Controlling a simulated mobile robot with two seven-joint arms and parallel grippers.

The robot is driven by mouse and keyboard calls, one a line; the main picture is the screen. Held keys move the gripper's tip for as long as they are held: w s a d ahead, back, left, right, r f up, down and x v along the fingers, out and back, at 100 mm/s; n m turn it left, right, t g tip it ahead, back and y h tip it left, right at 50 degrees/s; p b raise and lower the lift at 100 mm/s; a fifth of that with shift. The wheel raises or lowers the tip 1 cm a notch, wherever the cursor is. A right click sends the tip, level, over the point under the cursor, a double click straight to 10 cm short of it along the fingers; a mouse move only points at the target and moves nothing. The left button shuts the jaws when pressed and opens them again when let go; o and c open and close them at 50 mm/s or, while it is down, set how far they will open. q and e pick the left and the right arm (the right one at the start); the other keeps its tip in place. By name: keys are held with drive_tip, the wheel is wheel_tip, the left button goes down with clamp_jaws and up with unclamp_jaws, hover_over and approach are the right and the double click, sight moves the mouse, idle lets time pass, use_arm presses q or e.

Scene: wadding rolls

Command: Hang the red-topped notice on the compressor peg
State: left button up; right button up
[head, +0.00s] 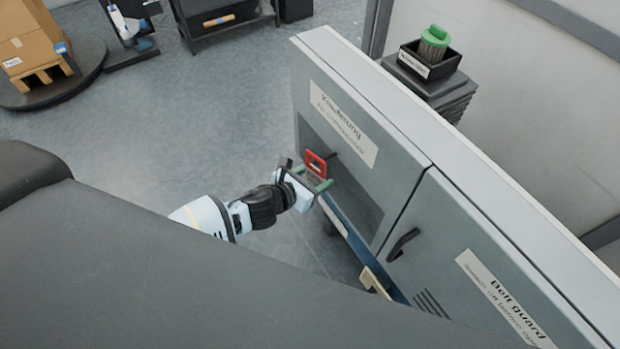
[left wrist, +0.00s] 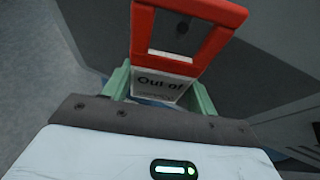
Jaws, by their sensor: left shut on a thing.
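The red-topped notice (head: 316,163) is upright in my left gripper (head: 311,178), close to the grey compressor cabinet (head: 400,135). In the left wrist view the notice (left wrist: 187,68) has a red frame-like top with an opening and a white lower part reading "Out of". The green fingers of my left gripper (left wrist: 160,90) are shut on its white part. A thin dark peg (head: 331,155) shows beside the red top, at the cabinet's recessed panel. A dark round spot shows through the opening; whether the peg passes through it I cannot tell. My right gripper is not in view.
The "Belt guard" door (head: 480,265) with a dark handle (head: 403,244) is at right. A black bin with a green-topped thing (head: 434,43) stands behind the cabinet. Boxes on a pallet (head: 30,40) are far left. The floor (head: 190,120) left of the cabinet is clear.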

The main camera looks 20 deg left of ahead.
use_arm(q)
drive_tip(key=shift+w+d+f, duration=0.1)
drive_tip(key=shift+w+d, duration=0.35)
drive_tip(key=shift+w, duration=0.1)
drive_tip(key=shift+w+d+f+b, duration=0.3)
drive_tip(key=shift+w+b, duration=0.05)
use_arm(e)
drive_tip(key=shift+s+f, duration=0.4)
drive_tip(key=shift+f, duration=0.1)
use_arm(q)
drive_tip(key=shift+f, duration=0.1)
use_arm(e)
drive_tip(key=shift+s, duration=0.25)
